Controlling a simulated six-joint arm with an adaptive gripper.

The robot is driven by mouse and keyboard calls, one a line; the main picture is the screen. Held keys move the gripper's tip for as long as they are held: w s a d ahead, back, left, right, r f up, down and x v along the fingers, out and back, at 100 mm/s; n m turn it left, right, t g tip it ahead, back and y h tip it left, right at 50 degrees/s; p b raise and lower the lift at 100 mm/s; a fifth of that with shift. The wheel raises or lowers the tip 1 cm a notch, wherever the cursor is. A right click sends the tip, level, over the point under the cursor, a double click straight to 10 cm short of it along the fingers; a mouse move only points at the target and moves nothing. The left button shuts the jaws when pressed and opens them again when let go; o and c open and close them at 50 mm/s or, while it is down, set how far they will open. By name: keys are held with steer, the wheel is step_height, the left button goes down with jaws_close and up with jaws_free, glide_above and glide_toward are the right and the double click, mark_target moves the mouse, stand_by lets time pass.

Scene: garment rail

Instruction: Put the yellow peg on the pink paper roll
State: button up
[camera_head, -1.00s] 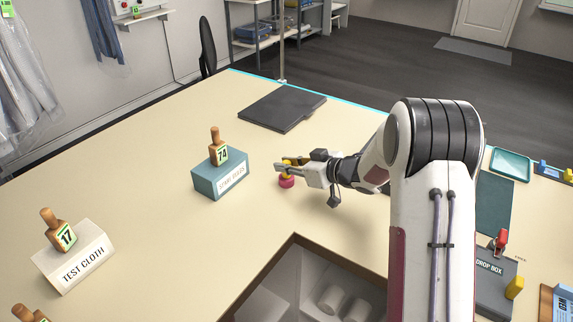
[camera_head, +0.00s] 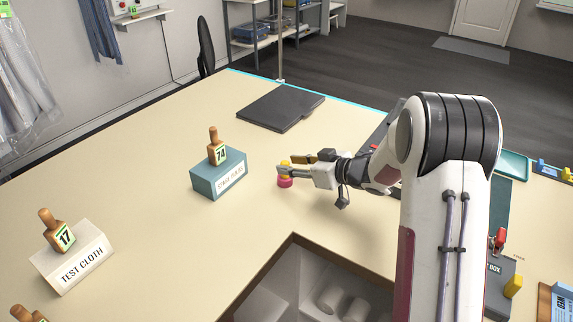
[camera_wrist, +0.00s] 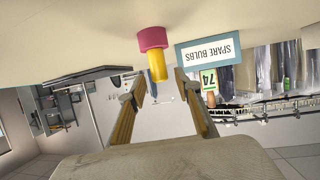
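The pink paper roll (camera_head: 285,183) stands on the table to the right of the spare bulbs box. The yellow peg (camera_head: 285,164) stands upright on top of it, partly covered by a finger in the head view. My gripper (camera_head: 294,165) is open at the peg's height. In the upside-down wrist view, the peg (camera_wrist: 158,68) touches the pink roll (camera_wrist: 152,38) and lies between the lines of my two spread fingers (camera_wrist: 158,78). Gaps show on both sides, and no finger seems to hold it.
The blue spare bulbs box (camera_head: 217,177), with a wooden peg tagged 74, stands close left of the roll. A white test cloth block (camera_head: 82,270) is at the front left. A flat dark board (camera_head: 280,107) lies behind. A recessed bin (camera_head: 300,285) opens in front.

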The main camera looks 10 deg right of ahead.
steer(key=v, duration=0.9)
steer(key=shift+d+r, duration=0.1)
steer(key=shift+d, duration=0.05)
stand_by(0.4)
step_height(320, 180, up, 6)
steer(key=d+m+t+h, duration=0.1)
steer(key=d+t+h, duration=0.1)
steer(key=d+h, duration=0.15)
steer(key=s+d+r+m+g+h, duration=0.1)
steer(key=s+d+r+m+h, duration=0.3)
steer(key=s+r+h, duration=0.55)
steer(key=s+a+f+g+y, duration=0.1)
steer(key=s+a, duration=0.3)
steer(key=s, duration=0.5)
steer(key=s+a+f+m+g+y, duration=0.1)
steer(key=s+a+f+g+y, duration=0.1)
steer(key=s, duration=0.7)
steer(key=s+a+f+m+g+y, duration=0.1)
steer(key=s+a+f, duration=0.4)
steer(key=s, duration=0.5)
steer(key=shift+a+g+y, duration=0.5)
steer(key=shift+g, duration=0.6)
